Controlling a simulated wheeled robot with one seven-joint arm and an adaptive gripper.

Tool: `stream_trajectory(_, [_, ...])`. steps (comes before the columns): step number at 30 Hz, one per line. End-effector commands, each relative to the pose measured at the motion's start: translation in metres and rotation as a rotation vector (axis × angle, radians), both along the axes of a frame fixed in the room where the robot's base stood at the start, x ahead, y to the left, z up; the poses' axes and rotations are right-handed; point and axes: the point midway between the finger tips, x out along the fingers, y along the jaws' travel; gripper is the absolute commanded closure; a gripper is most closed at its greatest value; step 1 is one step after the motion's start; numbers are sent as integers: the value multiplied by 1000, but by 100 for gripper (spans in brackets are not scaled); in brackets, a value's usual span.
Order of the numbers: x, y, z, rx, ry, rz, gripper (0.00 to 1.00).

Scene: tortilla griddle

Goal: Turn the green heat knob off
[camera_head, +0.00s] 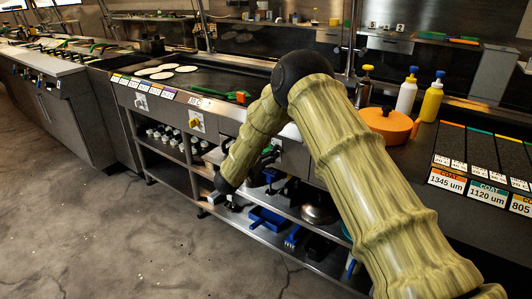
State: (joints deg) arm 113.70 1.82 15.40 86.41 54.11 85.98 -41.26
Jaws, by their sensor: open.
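A yellow knob (195,123) on a light plate shows on the griddle's front panel. A small patch of green (269,149), which looks like the green heat knob, shows just right of my forearm, low on the front panel. My arm reaches over from the lower right, bends at a dark elbow and comes down in front of the panel.
The griddle (215,82) holds several pale tortillas (162,75) and a green-handled tool (228,96). An orange lidded pot (387,124) and two squeeze bottles (405,95) stand at right. Shelves below hold blue trays (267,219) and a metal bowl (319,209). Floor at left is clear.

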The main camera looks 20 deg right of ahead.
Motion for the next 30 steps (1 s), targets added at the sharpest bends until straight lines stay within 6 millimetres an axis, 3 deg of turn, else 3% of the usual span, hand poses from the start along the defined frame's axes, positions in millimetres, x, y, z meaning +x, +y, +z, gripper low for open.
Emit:
stream_trajectory(5, [0,0,0,0,0,0,43])
stream_trajectory(13, [0,0,0,0,0,0,88])
stream_trajectory(30, [0,1,3,-100,129,2,88])
